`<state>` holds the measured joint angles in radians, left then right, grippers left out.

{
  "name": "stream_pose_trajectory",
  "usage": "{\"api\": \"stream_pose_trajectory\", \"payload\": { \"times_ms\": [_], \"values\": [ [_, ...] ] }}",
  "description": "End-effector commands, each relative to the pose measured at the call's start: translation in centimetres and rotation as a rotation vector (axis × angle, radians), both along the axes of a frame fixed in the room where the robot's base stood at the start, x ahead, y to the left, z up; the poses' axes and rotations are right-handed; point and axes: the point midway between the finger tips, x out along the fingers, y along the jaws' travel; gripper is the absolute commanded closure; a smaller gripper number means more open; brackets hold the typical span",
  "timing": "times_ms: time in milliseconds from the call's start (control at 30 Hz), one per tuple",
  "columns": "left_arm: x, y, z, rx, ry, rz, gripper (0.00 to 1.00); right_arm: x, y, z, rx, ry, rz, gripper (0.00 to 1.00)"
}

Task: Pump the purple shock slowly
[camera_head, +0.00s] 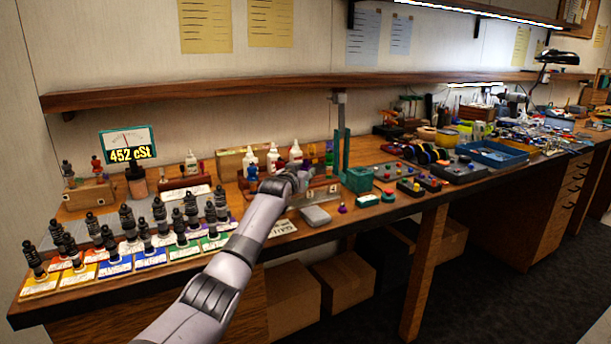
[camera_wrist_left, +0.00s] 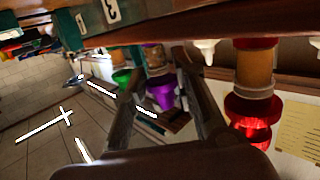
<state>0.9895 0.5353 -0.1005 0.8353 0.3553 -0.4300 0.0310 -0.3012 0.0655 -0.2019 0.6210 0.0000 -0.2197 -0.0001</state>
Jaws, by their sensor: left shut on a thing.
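My left arm reaches across the bench in the head view, and its gripper (camera_head: 303,178) is at the row of shocks near the middle of the bench. In the left wrist view the two dark fingers (camera_wrist_left: 165,88) stand on either side of a purple part of the purple shock (camera_wrist_left: 161,94), and the gripper is shut on it. The fingers and wrist hide much of this shock in the head view. A shock with an amber body and red parts (camera_wrist_left: 252,108) and a green part (camera_wrist_left: 121,77) are close by. My right gripper is not in view.
Several dark shocks stand on coloured cards (camera_head: 150,257) at the left. A gauge (camera_head: 128,145) behind them reads 452 cSt. A green press-like stand (camera_head: 343,150), a grey block (camera_head: 316,216) and a small purple-topped piece (camera_head: 342,208) are near the gripper. A shelf (camera_head: 230,88) runs above.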

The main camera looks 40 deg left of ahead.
Motion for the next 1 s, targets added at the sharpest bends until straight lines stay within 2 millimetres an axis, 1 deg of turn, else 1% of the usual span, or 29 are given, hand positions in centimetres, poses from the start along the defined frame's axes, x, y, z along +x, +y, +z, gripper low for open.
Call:
{"api": "stream_pose_trajectory", "payload": {
  "times_ms": [33,600,1000],
  "values": [
    [0.0,0.0,-0.3,-0.001,0.004,0.000,1.00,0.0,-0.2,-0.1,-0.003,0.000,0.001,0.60],
    [0.0,0.0,-1.3,-0.002,0.006,0.000,1.00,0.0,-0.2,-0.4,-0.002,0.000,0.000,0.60],
    [0.0,0.0,-1.6,-0.002,0.006,0.000,1.00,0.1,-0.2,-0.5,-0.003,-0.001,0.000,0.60]
  ]
}}
